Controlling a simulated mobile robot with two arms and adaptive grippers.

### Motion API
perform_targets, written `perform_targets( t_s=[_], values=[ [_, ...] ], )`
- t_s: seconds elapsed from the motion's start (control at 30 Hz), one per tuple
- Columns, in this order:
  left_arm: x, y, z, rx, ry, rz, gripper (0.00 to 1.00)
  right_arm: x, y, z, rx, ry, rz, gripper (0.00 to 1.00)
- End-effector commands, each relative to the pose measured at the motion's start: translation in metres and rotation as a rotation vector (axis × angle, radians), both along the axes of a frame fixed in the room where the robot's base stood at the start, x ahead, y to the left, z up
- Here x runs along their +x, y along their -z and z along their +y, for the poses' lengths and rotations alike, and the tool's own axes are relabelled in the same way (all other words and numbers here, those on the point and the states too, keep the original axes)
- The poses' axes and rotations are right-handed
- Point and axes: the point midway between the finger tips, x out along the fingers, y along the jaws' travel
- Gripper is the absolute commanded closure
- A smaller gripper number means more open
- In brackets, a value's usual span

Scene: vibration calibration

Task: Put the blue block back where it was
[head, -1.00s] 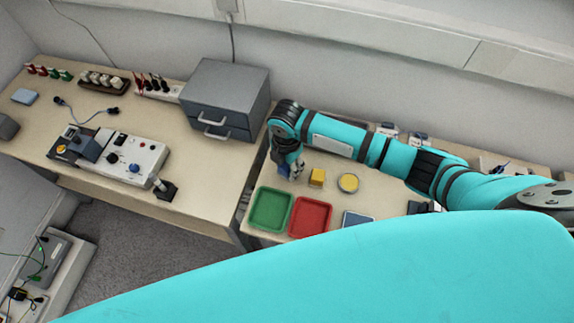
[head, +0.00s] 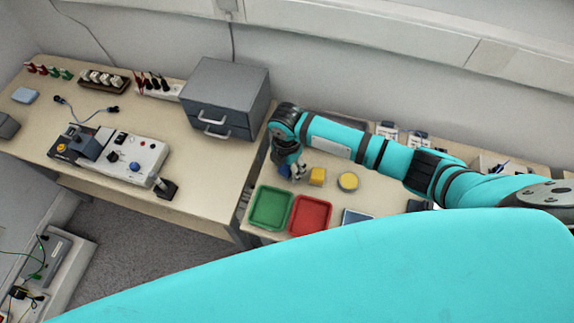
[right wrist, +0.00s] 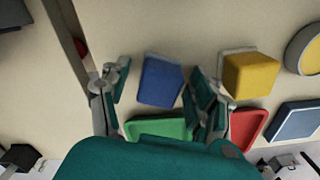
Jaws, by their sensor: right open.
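The blue block (head: 285,171) is on the right-hand table, behind the green tray (head: 270,209) and left of the yellow block (head: 317,177). In the right wrist view the blue block (right wrist: 161,83) lies between the two fingers, with visible gaps on both sides. A thin pale edge shows along its upper side. My right gripper (head: 293,171) is open around the block; its fingers also show in the right wrist view (right wrist: 160,88). The arm partly hides the block in the head view. My left gripper is not in view.
A red tray (head: 311,214), a yellow round piece (head: 348,181) and a blue-grey tray (head: 357,217) are nearby on the same table. A grey drawer unit (head: 228,97) and a control panel (head: 112,150) stand on the left table. My cyan body part covers the foreground.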

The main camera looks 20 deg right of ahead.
Motion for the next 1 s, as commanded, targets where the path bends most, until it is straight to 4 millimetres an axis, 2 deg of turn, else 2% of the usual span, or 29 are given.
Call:
perform_targets(
  t_s=[0.17, 0.4, 0.6, 0.8, 1.0],
  values=[
    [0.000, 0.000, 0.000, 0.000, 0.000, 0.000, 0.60, 0.002, -0.024, 0.001, 0.003, -0.001, -0.004, 0.37],
    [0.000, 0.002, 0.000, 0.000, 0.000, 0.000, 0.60, 0.002, -0.076, 0.001, 0.002, -0.001, -0.005, 0.37],
    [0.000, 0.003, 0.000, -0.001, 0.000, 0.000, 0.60, 0.002, -0.109, 0.001, 0.001, 0.000, -0.004, 0.37],
    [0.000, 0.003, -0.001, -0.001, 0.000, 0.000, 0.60, 0.001, -0.121, 0.001, 0.001, 0.001, 0.000, 0.37],
    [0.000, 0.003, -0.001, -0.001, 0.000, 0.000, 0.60, 0.001, -0.122, 0.001, 0.000, 0.001, 0.000, 0.37]
  ],
)
